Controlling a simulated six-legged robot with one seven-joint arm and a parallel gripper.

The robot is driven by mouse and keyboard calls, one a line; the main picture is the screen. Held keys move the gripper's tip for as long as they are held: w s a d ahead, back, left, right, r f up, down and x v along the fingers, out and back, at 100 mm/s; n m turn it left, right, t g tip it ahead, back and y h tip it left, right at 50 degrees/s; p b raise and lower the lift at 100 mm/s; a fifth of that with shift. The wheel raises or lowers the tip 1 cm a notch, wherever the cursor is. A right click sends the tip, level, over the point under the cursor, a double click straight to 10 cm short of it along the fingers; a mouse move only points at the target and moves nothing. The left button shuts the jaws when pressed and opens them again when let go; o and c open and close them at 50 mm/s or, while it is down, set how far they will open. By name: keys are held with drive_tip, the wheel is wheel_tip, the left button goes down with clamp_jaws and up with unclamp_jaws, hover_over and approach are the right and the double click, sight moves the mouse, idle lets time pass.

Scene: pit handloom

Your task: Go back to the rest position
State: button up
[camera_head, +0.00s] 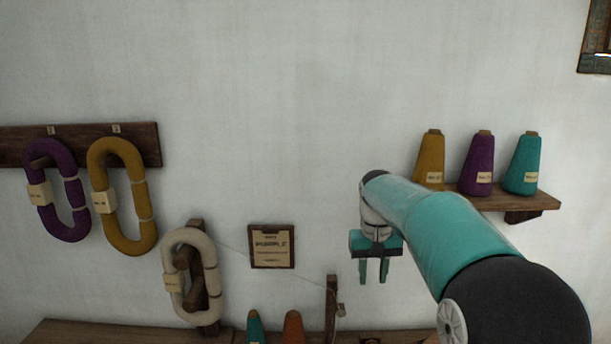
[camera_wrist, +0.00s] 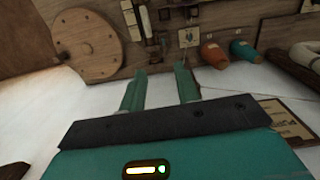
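My gripper (camera_head: 373,272) hangs from my teal arm in the middle right of the head view, fingers pointing down. It is in front of the white wall, to the right of a small framed sign (camera_head: 271,246). In the wrist view, the two teal fingers of my gripper (camera_wrist: 161,90) stand apart with nothing between them. Beyond the fingertips in that view lies a wooden surface (camera_wrist: 120,45) with several things on it.
A shelf (camera_head: 510,201) with yellow, purple and teal cones is behind my arm at right. Purple (camera_head: 64,190) and yellow (camera_head: 124,197) skeins hang from a rail at left, a cream skein (camera_head: 184,276) lower down. A wooden post (camera_head: 331,305) stands below left of my gripper.

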drive_tip(key=s+r+t, duration=0.2)
drive_tip(key=s+r, duration=0.3)
drive_tip(key=s, duration=0.3)
drive_tip(key=s+f+t, duration=0.2)
drive_tip(key=s, duration=0.9)
drive_tip(key=s+f+t, duration=0.1)
drive_tip(key=s, duration=0.9)
drive_tip(key=shift+s+d+f+t, duration=0.15)
drive_tip(key=shift+s+f+t, duration=0.25)
